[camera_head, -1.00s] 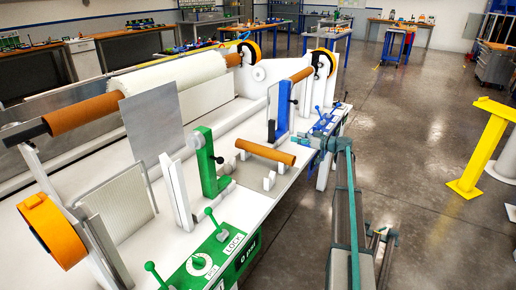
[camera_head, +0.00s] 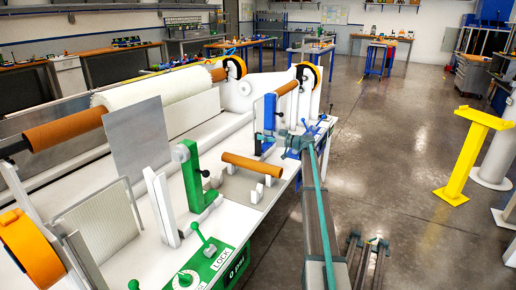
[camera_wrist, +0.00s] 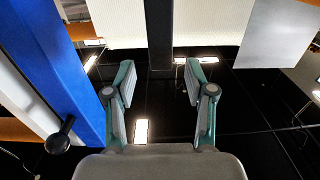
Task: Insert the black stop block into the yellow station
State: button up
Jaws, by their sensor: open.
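My gripper (camera_head: 268,138) is beside the blue post (camera_head: 270,116) of the bench, near the bench's right edge. In the wrist view my gripper (camera_wrist: 158,85) has its two fingers apart with nothing between them. A dark upright bar (camera_wrist: 160,35) shows beyond the fingertips; I cannot tell if it is the black stop block. The blue post (camera_wrist: 55,65) with a black knob (camera_wrist: 60,135) stands close to the left finger. A yellow stand (camera_head: 466,155) is on the floor at right; I cannot tell if it is the yellow station. No black stop block is clearly seen.
A brown roller (camera_head: 252,164) rests on white supports. A green post (camera_head: 192,175) and a grey plate (camera_head: 140,140) stand on the white bench. A green control panel (camera_head: 208,268) is at the front. Orange wheels (camera_head: 35,250) sit at the ends.

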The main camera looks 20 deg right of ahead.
aim_at(258, 133)
jog(key=x, duration=0.3)
jog(key=shift+w+a+p, duration=0.25)
jog(key=shift+p, duration=0.1)
grip_shut()
